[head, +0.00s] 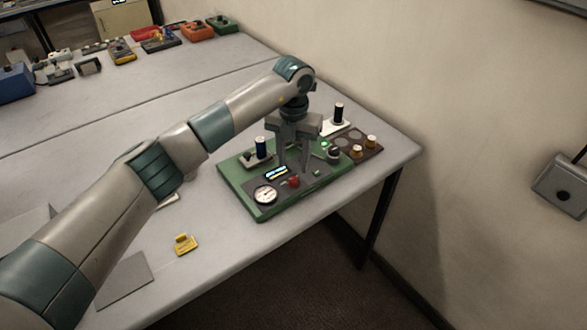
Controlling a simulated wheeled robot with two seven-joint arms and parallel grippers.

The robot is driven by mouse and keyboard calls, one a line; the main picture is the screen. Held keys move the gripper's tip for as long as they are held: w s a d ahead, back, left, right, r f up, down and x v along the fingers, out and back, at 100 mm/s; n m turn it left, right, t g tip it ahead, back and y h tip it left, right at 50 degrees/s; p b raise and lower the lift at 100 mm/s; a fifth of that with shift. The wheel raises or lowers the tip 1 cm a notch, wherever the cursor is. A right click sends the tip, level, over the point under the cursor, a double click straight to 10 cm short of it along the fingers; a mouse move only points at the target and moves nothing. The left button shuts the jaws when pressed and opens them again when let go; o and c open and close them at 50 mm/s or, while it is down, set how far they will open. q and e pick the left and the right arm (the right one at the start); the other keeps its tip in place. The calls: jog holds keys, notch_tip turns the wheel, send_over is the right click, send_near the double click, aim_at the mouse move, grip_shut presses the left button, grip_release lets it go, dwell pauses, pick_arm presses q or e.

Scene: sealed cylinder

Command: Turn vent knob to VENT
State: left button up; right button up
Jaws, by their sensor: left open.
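A green device (262,213) with a dark control panel sits near the table's front right edge. On it are a round white gauge (265,194), a small lit display (276,173), a red button or knob (294,182), a dark round knob (333,155) and a green light (325,145). I cannot read any VENT label or the knob's setting at this size. My left gripper (293,168) is open, pointing down over the panel's middle, left of the dark knob. It hides part of the panel. My right gripper is not in view.
Behind the device are a brown tray (364,150) with small capped containers and another dark cylinder (338,112) on a white plate. A yellow tag-like item (185,244) lies at front. Several devices line the far left. A wall stands close on the right.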

aim_at(293, 179)
pick_arm(q)
jog(key=shift+f+p, duration=0.85)
jog(key=shift+f, duration=2.05)
grip_shut()
